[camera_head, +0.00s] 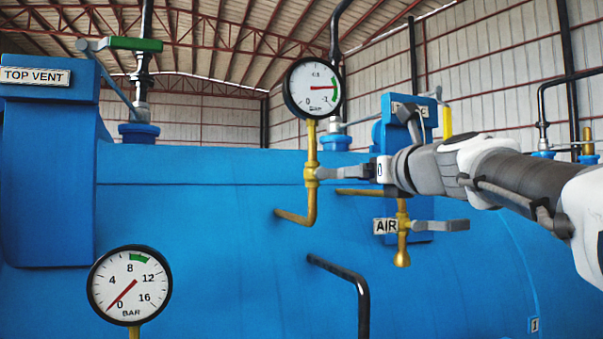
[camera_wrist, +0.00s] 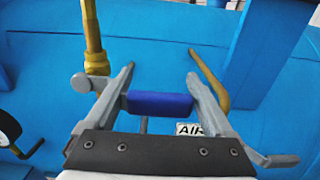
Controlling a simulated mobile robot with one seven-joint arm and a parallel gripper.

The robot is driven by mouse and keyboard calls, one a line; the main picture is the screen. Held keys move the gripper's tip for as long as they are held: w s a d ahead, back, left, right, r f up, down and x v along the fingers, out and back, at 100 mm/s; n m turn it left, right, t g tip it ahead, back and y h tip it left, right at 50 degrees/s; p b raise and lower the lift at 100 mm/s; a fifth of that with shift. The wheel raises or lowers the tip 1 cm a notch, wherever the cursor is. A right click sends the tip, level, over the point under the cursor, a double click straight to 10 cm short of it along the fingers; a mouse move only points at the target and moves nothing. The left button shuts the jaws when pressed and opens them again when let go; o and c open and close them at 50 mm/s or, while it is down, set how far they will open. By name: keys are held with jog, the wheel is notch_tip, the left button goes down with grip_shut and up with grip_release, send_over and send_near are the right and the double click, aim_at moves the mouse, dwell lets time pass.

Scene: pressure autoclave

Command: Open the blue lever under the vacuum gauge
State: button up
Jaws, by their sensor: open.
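The vacuum gauge (camera_head: 313,88) is a round white dial on a brass pipe (camera_head: 311,205), upper middle of the head view. My gripper (camera_head: 372,171) is just right of the valve (camera_head: 311,172) under this gauge. In the wrist view the blue lever handle (camera_wrist: 158,103) lies crosswise between the two fingers of my gripper (camera_wrist: 161,71). The fingers are spread, one on each side of the handle; whether either touches it I cannot tell. The brass valve pipe (camera_wrist: 94,60) stands left of the left finger. In the head view the handle is mostly hidden by my gripper.
The AIR valve (camera_head: 403,225) with its grey lever sits just below my gripper. A yellow-handled valve (camera_head: 446,122) is behind it. A black bent pipe (camera_head: 362,295) and a pressure gauge (camera_head: 130,286) are lower down. The blue vessel (camera_head: 220,220) fills the background.

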grip_shut()
dwell(0.4)
jog(key=shift+r, duration=0.15)
jog(key=s+a+r+n+p, duration=0.1)
jog(key=a+r+n+p, duration=0.2)
jog(key=n, duration=1)
jog(key=shift+s+a+r+n, duration=0.35)
jog(key=shift+a+r, duration=0.7)
jog(key=shift+r, duration=1.1)
jog(key=shift+a+r, duration=0.1)
jog(key=shift+r, duration=0.05)
